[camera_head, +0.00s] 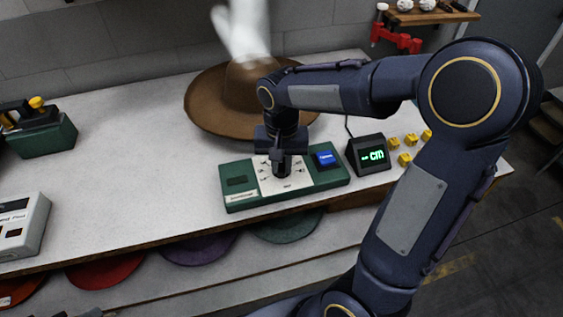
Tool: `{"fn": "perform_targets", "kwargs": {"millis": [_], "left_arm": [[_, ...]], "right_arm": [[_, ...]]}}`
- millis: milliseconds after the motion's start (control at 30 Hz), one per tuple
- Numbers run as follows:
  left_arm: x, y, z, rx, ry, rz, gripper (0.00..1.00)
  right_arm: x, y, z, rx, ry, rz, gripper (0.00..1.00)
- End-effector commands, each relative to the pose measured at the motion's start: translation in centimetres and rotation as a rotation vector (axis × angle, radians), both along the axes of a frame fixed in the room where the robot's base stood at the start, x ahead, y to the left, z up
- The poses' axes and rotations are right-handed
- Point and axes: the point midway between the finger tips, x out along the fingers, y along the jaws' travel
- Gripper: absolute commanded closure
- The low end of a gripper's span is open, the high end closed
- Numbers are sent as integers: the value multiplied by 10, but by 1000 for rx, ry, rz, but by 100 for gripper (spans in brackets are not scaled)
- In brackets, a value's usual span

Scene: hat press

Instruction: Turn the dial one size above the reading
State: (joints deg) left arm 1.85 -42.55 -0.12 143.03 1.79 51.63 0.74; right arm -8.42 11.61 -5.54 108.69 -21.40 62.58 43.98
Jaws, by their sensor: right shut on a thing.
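A green control box (240,196) sits near the front edge of the white table. Its pale dial face (290,183) carries dark markings too small to read. My right gripper (281,165) points down over this face and is shut on the dial knob, which is mostly hidden by the fingers. A blue button (326,159) is on the box, right of the dial. A small black display (370,154) stands to the right, showing green characters ending in "cm"; the digits are not legible. My left gripper does not show.
A brown hat (215,97) lies behind the box, with a white steam-like plume above it. Several yellow blocks (393,143) sit right of the display. A green bin (45,138) and a grey device (22,226) stand at left. The table's left middle is clear.

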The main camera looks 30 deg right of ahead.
Motion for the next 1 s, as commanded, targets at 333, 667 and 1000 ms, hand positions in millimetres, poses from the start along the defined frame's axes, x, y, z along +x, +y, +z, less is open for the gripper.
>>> {"fn": "perform_targets", "kwargs": {"millis": [333,667,1000], "left_arm": [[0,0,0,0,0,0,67],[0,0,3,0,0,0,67],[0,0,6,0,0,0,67]], "right_arm": [[1,0,1,0,-2,1,62],[1,0,25,1,-6,0,62],[1,0,74,0,-4,1,62]]}}
